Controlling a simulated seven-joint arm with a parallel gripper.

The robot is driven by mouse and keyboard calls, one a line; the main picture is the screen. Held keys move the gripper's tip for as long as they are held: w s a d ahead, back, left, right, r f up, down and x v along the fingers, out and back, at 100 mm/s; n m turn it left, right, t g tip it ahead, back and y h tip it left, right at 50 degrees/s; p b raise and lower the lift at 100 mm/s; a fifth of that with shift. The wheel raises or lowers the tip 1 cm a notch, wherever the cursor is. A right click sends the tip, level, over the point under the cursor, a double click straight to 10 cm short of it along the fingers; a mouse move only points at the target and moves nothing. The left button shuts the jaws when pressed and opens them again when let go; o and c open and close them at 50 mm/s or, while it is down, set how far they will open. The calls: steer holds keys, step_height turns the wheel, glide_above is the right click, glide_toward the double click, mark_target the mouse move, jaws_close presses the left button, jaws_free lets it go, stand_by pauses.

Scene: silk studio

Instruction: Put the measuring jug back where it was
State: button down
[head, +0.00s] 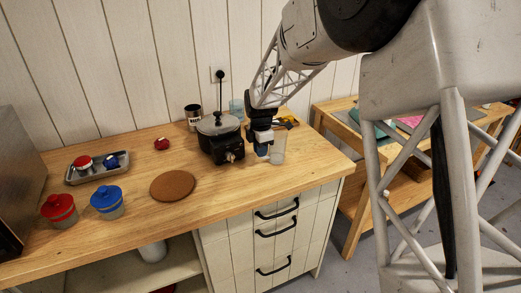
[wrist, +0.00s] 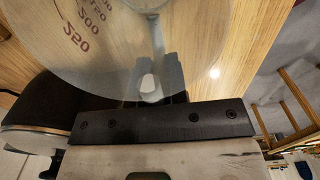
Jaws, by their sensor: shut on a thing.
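The measuring jug (head: 278,150) is clear with a pale tint, and stands upright to the right of the black pot in the head view. In the wrist view the jug (wrist: 110,50) fills the upper part, with red volume marks that read 200 and 250. My gripper (head: 264,149) is at the jug's left side in the head view and is shut on it. In the wrist view my gripper (wrist: 150,88) meets the jug at its near side. I cannot tell whether the jug's base touches the counter.
A black pot with a lid (head: 218,125) stands close left of my gripper. A dark cup (head: 193,114) and yellow-and-black items (head: 286,121) are behind. A brown round mat (head: 173,186), blue jar (head: 107,200), red jar (head: 59,209) and tray (head: 75,180) are left. The counter's right front is clear.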

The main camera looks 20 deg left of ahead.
steer(key=shift+f, duration=0.15)
steer(key=c, duration=1.1)
jaws_free()
steer(key=shift+c, duration=0.2)
step_height(320, 180, up, 12)
steer(key=shift+r, duration=0.2)
stand_by(0.3)
